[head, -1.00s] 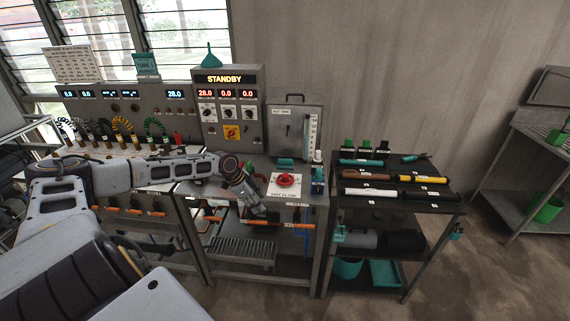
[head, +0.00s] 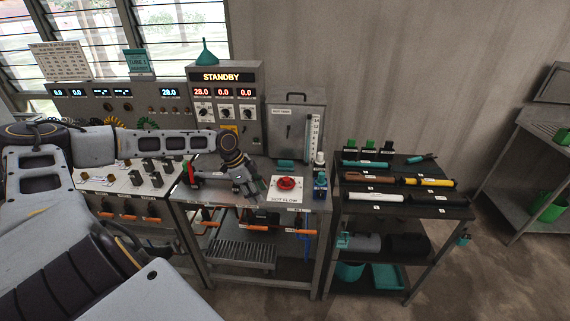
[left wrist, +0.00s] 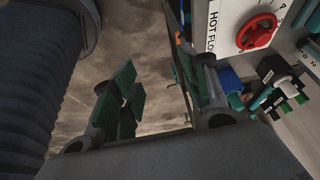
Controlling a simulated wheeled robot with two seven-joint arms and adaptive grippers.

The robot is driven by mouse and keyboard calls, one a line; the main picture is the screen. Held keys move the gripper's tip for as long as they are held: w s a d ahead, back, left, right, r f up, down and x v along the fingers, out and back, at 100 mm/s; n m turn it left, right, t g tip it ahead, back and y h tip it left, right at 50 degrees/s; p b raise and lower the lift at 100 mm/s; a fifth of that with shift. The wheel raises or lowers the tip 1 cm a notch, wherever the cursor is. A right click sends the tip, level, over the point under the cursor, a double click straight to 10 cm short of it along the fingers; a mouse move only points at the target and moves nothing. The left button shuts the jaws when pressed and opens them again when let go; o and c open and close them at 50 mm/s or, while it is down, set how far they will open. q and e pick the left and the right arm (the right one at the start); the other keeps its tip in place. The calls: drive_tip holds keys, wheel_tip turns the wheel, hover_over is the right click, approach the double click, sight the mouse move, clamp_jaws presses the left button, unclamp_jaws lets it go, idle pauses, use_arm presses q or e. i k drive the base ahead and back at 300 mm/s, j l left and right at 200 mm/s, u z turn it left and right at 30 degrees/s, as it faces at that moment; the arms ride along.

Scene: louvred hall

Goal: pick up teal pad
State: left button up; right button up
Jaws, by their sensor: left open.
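A small flat teal piece (head: 285,163), which looks like the teal pad, lies on the bench top behind the red knob (head: 287,184). My left gripper (head: 255,192) is to the left of the knob, near the bench's front edge, and apart from the teal piece. In the left wrist view my left gripper (left wrist: 155,62) has its two green-padded fingers spread, with nothing between them. The red knob also shows there (left wrist: 257,31), right of the fingers. My right gripper is not in view.
A grey panel reading STANDBY (head: 225,78) and a grey tank (head: 295,125) stand behind the bench. A blue-bodied fitting (head: 320,184) stands right of the knob. A dark rack (head: 405,185) with several tools is at the right. Orange-handled valves hang below the bench front.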

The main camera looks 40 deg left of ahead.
sight(283, 165)
drive_tip(key=i+j, duration=0.3)
drive_tip(key=j, duration=0.15)
drive_tip(key=i+j, duration=0.6)
drive_tip(key=j, duration=0.25)
